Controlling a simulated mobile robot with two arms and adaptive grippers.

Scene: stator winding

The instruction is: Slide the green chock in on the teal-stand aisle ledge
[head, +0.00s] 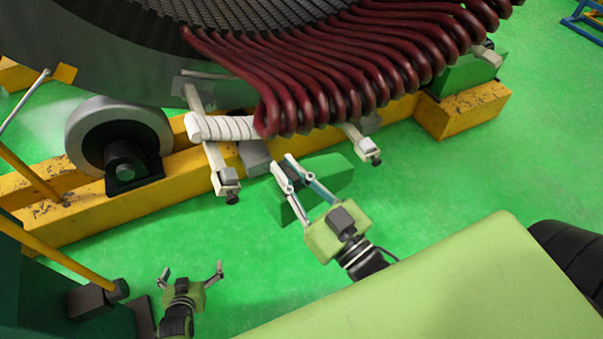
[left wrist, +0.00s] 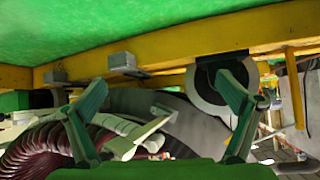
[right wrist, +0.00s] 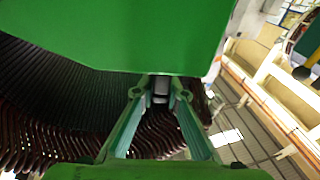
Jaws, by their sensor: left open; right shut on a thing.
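The green chock (head: 337,174) is a wedge-like block held above the floor in front of the yellow beam in the head view. My right gripper (head: 281,163) is shut on it, its fingers crossing its left part. In the right wrist view the chock (right wrist: 130,35) fills the top, beyond the fingertips (right wrist: 160,85). My left gripper (head: 192,272) is open and empty, low at the left near the dark teal stand (head: 25,295). A grey ledge block (head: 254,157) juts from the beam just beyond the chock; I cannot tell whether it is the aisle ledge.
The stator's dark red coils (head: 330,70) overhang the yellow beam (head: 110,205). Pale clamp arms (head: 222,170) (head: 362,143) hang on either side of the chock. A grey roller (head: 118,130) stands at the left. Another green chock (head: 466,74) sits at the right.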

